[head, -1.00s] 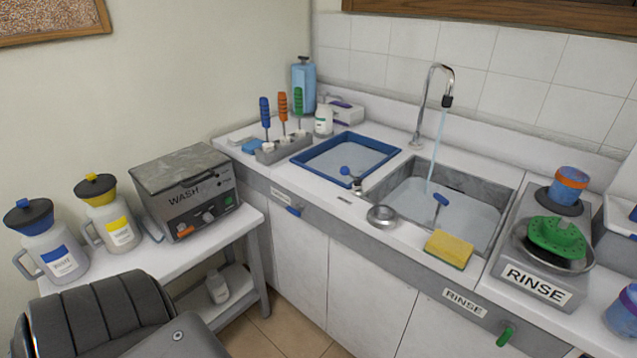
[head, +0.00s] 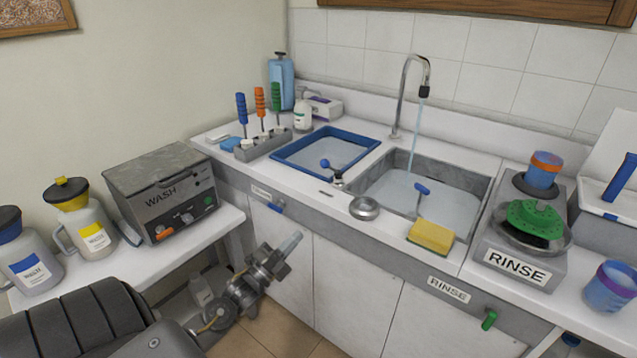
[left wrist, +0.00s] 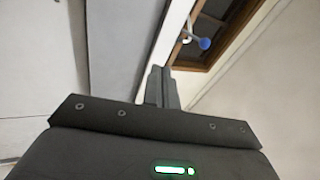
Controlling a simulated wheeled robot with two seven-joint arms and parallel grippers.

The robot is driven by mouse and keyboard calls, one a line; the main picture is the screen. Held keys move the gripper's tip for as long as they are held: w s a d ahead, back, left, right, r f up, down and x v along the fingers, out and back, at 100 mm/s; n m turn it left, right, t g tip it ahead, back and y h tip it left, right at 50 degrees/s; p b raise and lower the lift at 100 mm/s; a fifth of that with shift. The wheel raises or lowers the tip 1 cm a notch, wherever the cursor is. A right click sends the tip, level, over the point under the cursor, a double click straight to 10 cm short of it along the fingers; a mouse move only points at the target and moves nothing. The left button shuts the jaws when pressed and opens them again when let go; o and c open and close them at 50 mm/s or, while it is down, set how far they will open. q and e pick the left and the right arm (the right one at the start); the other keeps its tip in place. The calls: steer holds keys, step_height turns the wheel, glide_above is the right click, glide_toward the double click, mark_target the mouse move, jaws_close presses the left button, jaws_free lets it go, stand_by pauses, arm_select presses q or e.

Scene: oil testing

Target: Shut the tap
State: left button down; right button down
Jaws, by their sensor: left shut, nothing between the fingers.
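The tap (head: 404,92) is a tall curved metal spout at the back of the sink. A thin stream of water (head: 414,135) runs from its dark nozzle into the sink basin (head: 474,213). A small metal lever with a blue knob (head: 326,163) stands on the counter left of the basin. A blue ball knob (left wrist: 204,43) also shows at the upper right of the left wrist view. My left gripper (head: 292,243) is shut and empty, in front of the cabinet doors, below the counter edge and the lever. It also shows in the left wrist view (left wrist: 161,72). My right gripper is not in view.
The counter's front edge is above my left gripper. A blue handle (head: 276,207) is on the front panel. A metal bowl (head: 364,208) and yellow sponge (head: 431,236) lie along the sink's front. The WASH unit (head: 160,192) stands on a side table to the left.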

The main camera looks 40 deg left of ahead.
mark_target(331, 169)
arm_select(q)
step_height(331, 169, up, 8)
steer(key=s+d+m+t+h, duration=0.1)
steer(key=m+h, duration=0.1)
steer(key=m, duration=0.1)
steer(key=shift+f+m+t+h, duration=0.2)
steer(key=shift+m+t+h, duration=0.2)
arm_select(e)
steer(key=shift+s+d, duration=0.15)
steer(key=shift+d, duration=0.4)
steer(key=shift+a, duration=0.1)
